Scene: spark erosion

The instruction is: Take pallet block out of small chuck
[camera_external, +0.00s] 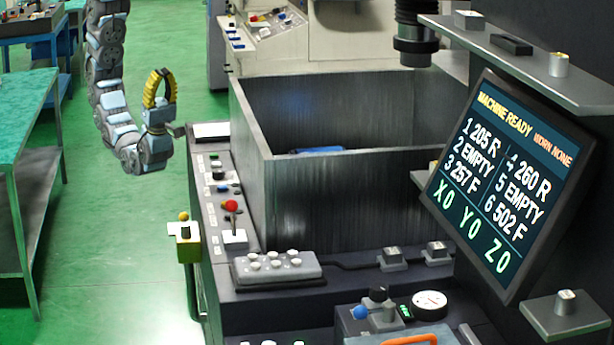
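My gripper (160,74) has yellow-and-black fingers and points upward at the end of my curled arm, left of the machine. The fingers seem to curve towards each other at the top, but whether they touch is too small to tell. No held object shows between them. I cannot tell for sure which part is the small chuck or the pallet block. Small metal blocks on grey bases stand at the machine's front (393,258) and beside it (437,252). Another small block (565,302) sits on the lower right shelf. My gripper is far from all of these.
A dark open-topped tank (350,190) fills the middle; a blue thing (318,150) shows in it. A dark vertical head (415,40) hangs above. A tilted screen (505,185) and shelf (520,50) stand right. Green-topped benches (25,110) stand left; the green floor between is clear.

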